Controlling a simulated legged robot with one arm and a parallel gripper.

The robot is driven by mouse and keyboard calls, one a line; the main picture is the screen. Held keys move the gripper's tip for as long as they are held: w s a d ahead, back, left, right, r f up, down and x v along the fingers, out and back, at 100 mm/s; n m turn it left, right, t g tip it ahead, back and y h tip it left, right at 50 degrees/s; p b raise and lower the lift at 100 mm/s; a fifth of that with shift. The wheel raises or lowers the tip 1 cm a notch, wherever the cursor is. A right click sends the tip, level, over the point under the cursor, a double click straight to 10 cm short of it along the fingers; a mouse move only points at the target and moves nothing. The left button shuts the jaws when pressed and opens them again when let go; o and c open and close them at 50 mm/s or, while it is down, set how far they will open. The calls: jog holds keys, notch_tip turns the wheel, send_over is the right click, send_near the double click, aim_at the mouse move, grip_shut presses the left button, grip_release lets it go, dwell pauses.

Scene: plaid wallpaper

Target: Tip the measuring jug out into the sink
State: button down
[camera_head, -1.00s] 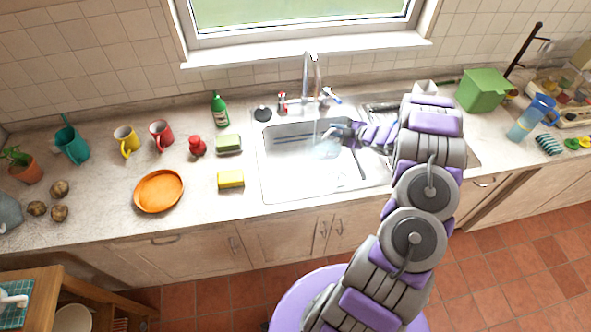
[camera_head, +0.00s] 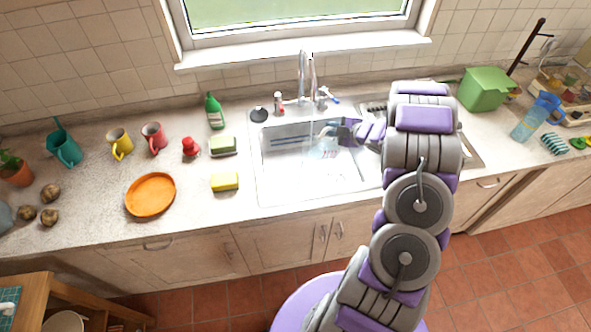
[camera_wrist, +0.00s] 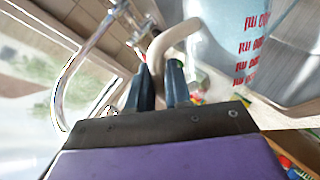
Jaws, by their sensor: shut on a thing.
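The measuring jug (camera_head: 327,151) is clear with red markings. It is over the sink (camera_head: 262,185), in front of the tap, and looks small and pale in the head view. In the wrist view the jug (camera_wrist: 225,45) fills the upper right, its red lettering appearing turned over. The jug looks tilted, but its rim and any contents cannot be made out. My gripper (camera_head: 343,132) reaches in from the right. In the wrist view its dark fingers (camera_wrist: 160,78) are shut on the jug's beige handle (camera_wrist: 172,35).
The tap (camera_head: 302,75) rises behind the sink and shows close on the left in the wrist view (camera_wrist: 75,60). A yellow sponge (camera_head: 225,182), a green sponge (camera_head: 222,146) and a green bottle (camera_head: 214,112) stand left of the sink. An orange plate (camera_head: 151,194) lies farther left.

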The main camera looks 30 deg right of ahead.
aim_at(324, 130)
jog(key=shift+a+r+b, duration=0.15)
jog(key=shift+a+r, duration=0.05)
jog(key=shift+a, duration=0.35)
jog(key=shift+a+r+b, duration=0.15)
jog(key=shift+a, duration=0.35)
jog(key=shift+d+b, duration=0.6)
jog(key=shift+b, duration=0.05)
jog(key=shift+a+r+n+h+b, duration=0.3)
jog(key=shift+a+b, duration=0.05)
jog(key=shift+a, duration=0.45)
jog(key=shift+a+b, duration=0.1)
jog(key=shift+b, duration=0.2)
jog(key=shift+d+b, duration=0.25)
jog(key=shift+b, duration=0.05)
jog(key=shift+d, duration=0.15)
jog(key=shift+a+r+n+h+b, duration=0.15)
jog(key=shift+a+r+b, duration=0.05)
jog(key=shift+a+b, duration=0.3)
jog(key=shift+a+r+n+h+b, duration=0.15)
jog(key=shift+a+b, duration=0.2)
jog(key=shift+b, duration=0.45)
jog(key=shift+b, duration=0.3)
